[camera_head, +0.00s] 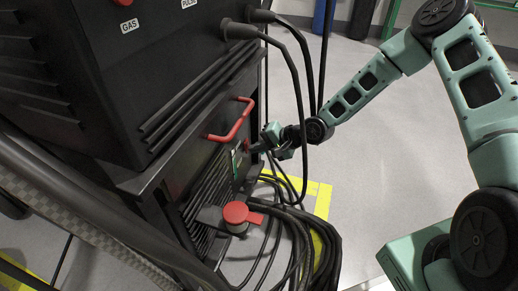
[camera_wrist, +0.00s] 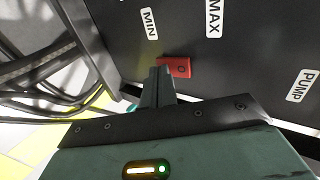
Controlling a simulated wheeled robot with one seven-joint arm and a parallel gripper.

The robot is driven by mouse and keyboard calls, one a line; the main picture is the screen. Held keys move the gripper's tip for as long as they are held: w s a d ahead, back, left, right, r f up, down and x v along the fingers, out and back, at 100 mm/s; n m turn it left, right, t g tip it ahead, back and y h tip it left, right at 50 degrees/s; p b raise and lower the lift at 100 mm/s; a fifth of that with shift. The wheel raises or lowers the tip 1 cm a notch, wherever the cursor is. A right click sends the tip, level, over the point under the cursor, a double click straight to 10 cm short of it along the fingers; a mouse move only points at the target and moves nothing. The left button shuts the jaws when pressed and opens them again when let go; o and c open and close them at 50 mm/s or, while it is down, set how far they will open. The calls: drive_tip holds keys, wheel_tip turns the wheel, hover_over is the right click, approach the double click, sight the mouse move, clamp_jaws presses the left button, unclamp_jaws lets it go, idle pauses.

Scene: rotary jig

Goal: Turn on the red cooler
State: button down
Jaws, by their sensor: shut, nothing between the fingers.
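The cooler is a dark box low in the rack, with a red handle (camera_head: 232,120) on its front. In the wrist view its black panel (camera_wrist: 235,60) carries MIN, MAX and PUMP labels. A red rocker switch (camera_wrist: 180,67) with a round mark sits on that panel. My gripper (camera_wrist: 160,75) is shut and empty, its fingertips at the left part of the switch and covering some of it. I cannot tell whether they touch it. In the head view my gripper (camera_head: 252,148) reaches the cooler's front from the right, partly behind hanging cables.
Black cables (camera_head: 294,85) hang in front of the cooler from the upper machine (camera_head: 150,60), labelled GAS. More cables (camera_head: 300,240) lie on the floor over yellow marking. A red-capped fitting (camera_head: 238,213) stands low at the front.

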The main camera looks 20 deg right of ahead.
drive_tip(key=shift+a+f+y, duration=0.1)
drive_tip(key=shift+f+y, duration=0.05)
drive_tip(key=shift+y, duration=0.25)
drive_tip(key=shift+r+p, duration=0.9)
